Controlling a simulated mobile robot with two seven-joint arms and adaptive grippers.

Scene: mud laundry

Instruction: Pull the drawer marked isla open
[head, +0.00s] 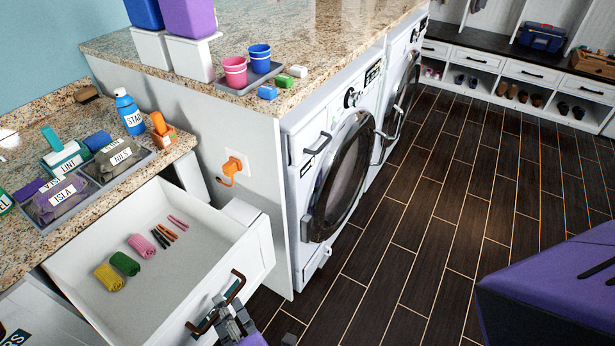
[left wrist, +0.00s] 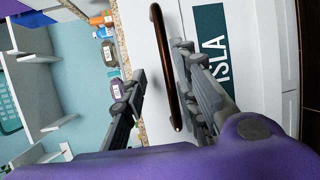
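The drawer marked ISLA (head: 262,252) stands pulled out from under the left counter in the head view, its inside showing. Its dark bronze bar handle (head: 238,287) is on the white front; the handle also shows upright in the left wrist view (left wrist: 163,55). The dark ISLA label (left wrist: 208,30) is beside the handle there, partly covered by a finger. My left gripper (head: 232,322) is at the handle. In the left wrist view its fingers (left wrist: 160,65) are apart, one on each side of the bar, with a gap on the left. My right gripper is not seen.
Rolled cloths (head: 125,264) and several thin sticks lie in the drawer. The counter above holds a grey tray (head: 150,158) of labelled bags and a blue bottle (head: 129,114). A washer (head: 335,180) stands to the right. The dark floor (head: 440,200) beyond is clear.

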